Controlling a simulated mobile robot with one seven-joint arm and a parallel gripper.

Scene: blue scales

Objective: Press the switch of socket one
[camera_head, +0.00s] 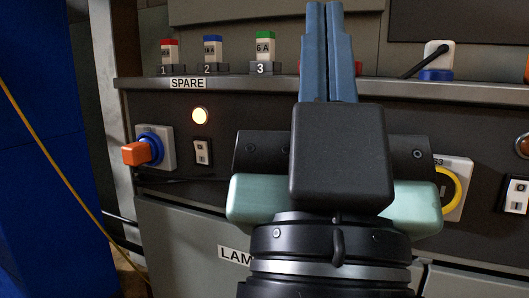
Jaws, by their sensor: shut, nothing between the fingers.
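My gripper (325,10) is shut and empty. Its two blue fingers point up and away, side by side, in front of the upper shelf. A socket with a blue ring (155,143) and an orange plug (136,154) sits on the dark panel at the left; its label is too small to read. The middle of the panel is hidden behind my gripper and wrist.
A shelf edge (140,84) runs above the panel, with red, blue and green fuses numbered 1 to 3 (264,53) on it. A yellow-ringed socket marked S3 (458,188) and another switch (517,195) are at the right. A blue surface (40,150) stands far left.

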